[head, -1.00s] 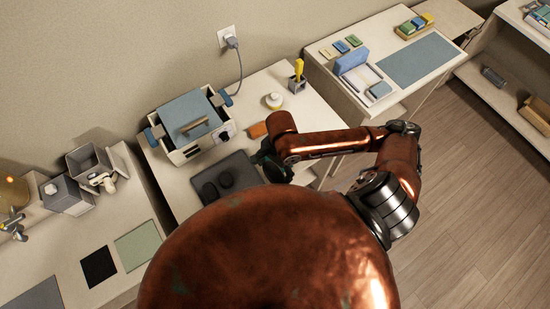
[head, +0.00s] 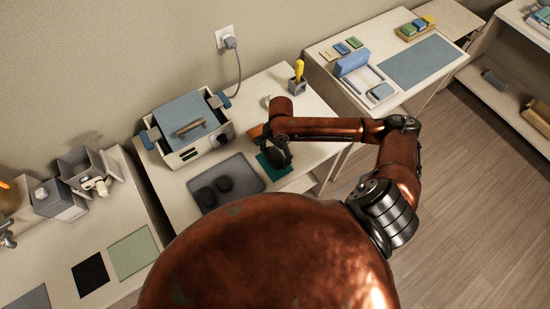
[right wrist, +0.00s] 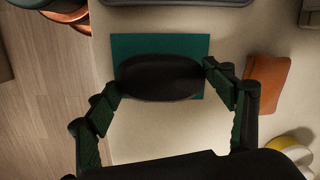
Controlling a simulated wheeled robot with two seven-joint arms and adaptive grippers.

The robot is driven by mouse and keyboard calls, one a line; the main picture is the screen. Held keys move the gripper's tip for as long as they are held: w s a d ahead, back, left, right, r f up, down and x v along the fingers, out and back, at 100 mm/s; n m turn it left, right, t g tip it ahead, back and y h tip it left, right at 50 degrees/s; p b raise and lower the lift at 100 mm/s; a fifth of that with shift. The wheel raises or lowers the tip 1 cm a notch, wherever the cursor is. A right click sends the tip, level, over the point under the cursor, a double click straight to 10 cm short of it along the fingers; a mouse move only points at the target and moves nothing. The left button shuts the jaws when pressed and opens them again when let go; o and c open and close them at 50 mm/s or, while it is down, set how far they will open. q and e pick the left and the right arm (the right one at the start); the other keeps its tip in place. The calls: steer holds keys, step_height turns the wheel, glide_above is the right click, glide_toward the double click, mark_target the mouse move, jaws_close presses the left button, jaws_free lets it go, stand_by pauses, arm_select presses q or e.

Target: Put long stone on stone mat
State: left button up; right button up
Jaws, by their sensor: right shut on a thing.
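The long stone (right wrist: 160,80) is a dark, smooth oval. In the right wrist view it lies crosswise between the fingers of my right gripper (head: 277,158), which is shut on it. A flat teal mat (right wrist: 190,45) shows under and around the stone. It also shows in the head view (head: 266,166), partly covered by the gripper. I cannot tell whether the stone touches the mat. In the head view the gripper and arm hide most of the stone. My left gripper is not in view.
An orange-brown block (right wrist: 267,82) and a white and yellow round item (right wrist: 290,152) are near the gripper.

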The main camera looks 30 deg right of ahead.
mark_target(275, 156)
steer(key=shift+f, duration=1.35)
steer(key=shift+s+f, duration=0.1)
steer(key=o, duration=1.4)
steer(key=r, duration=0.4)
steer(key=d+r, duration=0.1)
steer(key=r, duration=0.7)
steer(key=shift+w+d, duration=0.15)
steer(key=shift+w, duration=0.1)
